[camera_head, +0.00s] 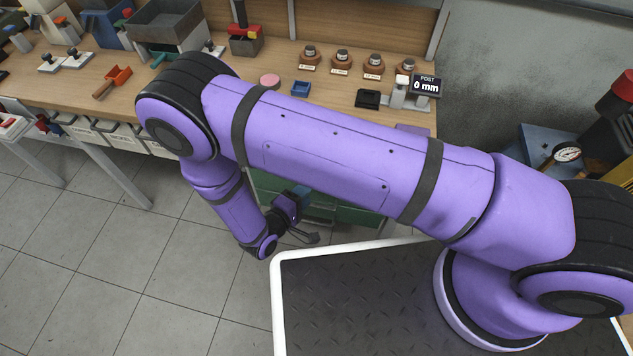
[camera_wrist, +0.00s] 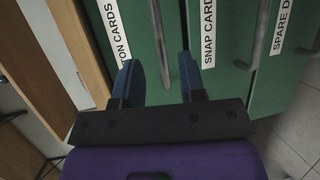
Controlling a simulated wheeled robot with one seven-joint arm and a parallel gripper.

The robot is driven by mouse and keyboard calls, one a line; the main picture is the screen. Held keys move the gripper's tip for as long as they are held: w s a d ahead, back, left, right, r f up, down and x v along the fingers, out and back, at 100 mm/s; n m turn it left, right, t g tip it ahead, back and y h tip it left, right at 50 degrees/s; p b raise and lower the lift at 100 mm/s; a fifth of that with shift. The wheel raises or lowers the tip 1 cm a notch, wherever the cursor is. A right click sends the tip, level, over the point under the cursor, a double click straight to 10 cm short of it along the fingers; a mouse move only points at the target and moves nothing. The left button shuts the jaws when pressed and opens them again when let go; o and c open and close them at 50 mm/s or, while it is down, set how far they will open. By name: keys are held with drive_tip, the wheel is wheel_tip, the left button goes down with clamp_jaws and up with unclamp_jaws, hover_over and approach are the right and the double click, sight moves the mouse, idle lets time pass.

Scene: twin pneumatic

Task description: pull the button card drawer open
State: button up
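The green drawer cabinet (camera_head: 345,214) is under the bench, largely hidden behind my arm. In the wrist view its drawer fronts appear turned sideways. The button card drawer carries a white label (camera_wrist: 111,32), partly cut off, reading "TON CARDS". Its grey bar handle (camera_wrist: 159,40) lies to the right of that label. My gripper (camera_wrist: 160,77) is open, with one blue finger on each side of the handle's line in the picture. Whether the handle is between the fingertips in depth, or touched, I cannot tell. The drawer looks shut.
The snap card label (camera_wrist: 208,34) and its handle (camera_wrist: 257,35) are right of my gripper, then the spare drawer label (camera_wrist: 283,27). A wooden bench panel (camera_wrist: 62,45) is at left. The tiled floor (camera_head: 110,250) is clear.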

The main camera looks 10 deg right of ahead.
drive_tip(key=x, duration=0.6)
drive_tip(key=shift+w+d+f, duration=0.1)
drive_tip(key=shift+w+d, duration=0.05)
clamp_jaws()
